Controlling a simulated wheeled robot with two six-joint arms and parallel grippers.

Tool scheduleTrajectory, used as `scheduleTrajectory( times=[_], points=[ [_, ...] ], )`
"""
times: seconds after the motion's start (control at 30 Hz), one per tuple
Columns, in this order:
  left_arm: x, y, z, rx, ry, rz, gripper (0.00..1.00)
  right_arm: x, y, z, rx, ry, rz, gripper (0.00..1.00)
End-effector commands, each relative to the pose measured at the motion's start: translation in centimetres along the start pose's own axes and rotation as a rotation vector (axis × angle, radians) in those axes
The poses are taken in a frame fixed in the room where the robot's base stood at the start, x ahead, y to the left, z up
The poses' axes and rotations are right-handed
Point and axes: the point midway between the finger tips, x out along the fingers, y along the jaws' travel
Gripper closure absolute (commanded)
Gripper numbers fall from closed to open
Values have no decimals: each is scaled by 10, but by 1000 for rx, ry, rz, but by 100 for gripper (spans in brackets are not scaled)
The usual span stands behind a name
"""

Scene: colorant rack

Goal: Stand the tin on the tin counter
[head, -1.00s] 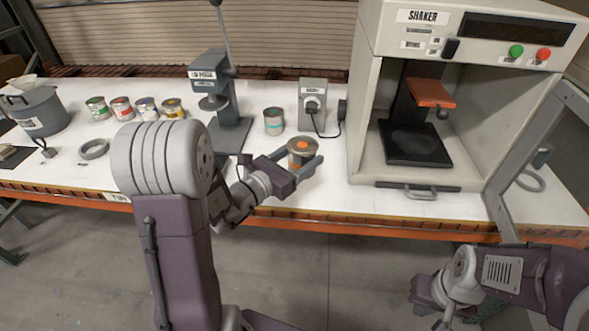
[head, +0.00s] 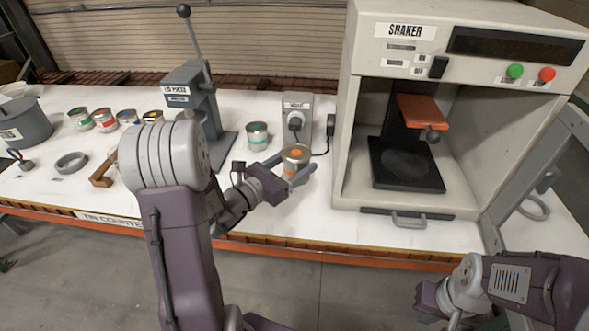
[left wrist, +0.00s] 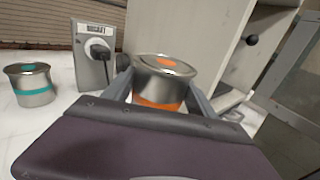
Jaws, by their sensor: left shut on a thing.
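The tin (head: 295,157) is metal with an orange band and an orange dot on its lid. My left gripper (head: 291,168) is shut on it, one finger on each side, and the tin is upright. It also shows between the fingers in the left wrist view (left wrist: 162,80). It is over the front part of the white tin counter (head: 330,224), whose name sign is on the front edge at left. I cannot tell whether its base touches the top. My right gripper (head: 430,299) is low at the right, away from the counter; its fingers are unclear.
A teal-banded tin (head: 257,134) and a grey socket box (head: 297,118) stand behind the held tin. The shaker (head: 400,120) stands open to the right. A lever press (head: 195,95) and several small tins (head: 103,120) are at left. The counter's front strip is clear.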

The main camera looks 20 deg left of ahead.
Motion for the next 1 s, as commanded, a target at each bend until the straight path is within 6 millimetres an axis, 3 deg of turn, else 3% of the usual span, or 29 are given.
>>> scheduleTrajectory(
  times=[0.4,0.67,0.83,1.0],
  points=[
    [-43,67,-47,-1,-1,3,87,4,0,0,0,0,0,100],
    [-48,73,-55,-2,-1,0,87,5,0,0,0,0,0,100],
    [-47,73,-82,-4,0,0,87,10,0,1,0,0,0,100],
    [-47,73,-92,-1,-2,0,87,11,0,1,0,0,0,100]
  ],
)
